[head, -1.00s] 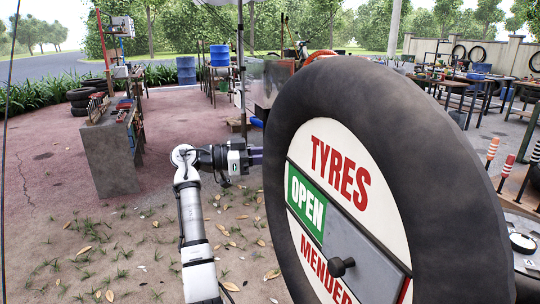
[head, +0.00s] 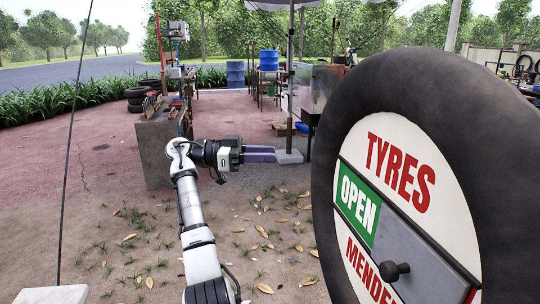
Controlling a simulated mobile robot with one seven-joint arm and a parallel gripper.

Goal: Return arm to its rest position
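My arm reaches up from the bottom of the head view, and my gripper (head: 274,154) points right at its end. Its two dark purplish fingers lie close together, and I cannot make out whether there is a gap between them. No held object shows at the fingertips. The gripper is left of the big tyre sign (head: 440,110) and apart from it in the picture. The sign reads "TYRES", with a green "OPEN" panel (head: 358,205) and a grey sliding plate with a black knob (head: 394,271).
A concrete bench (head: 158,145) with tools stands behind my arm at left. A thin pole with a white base (head: 52,294) is at front left. Leaf-strewn ground between is open.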

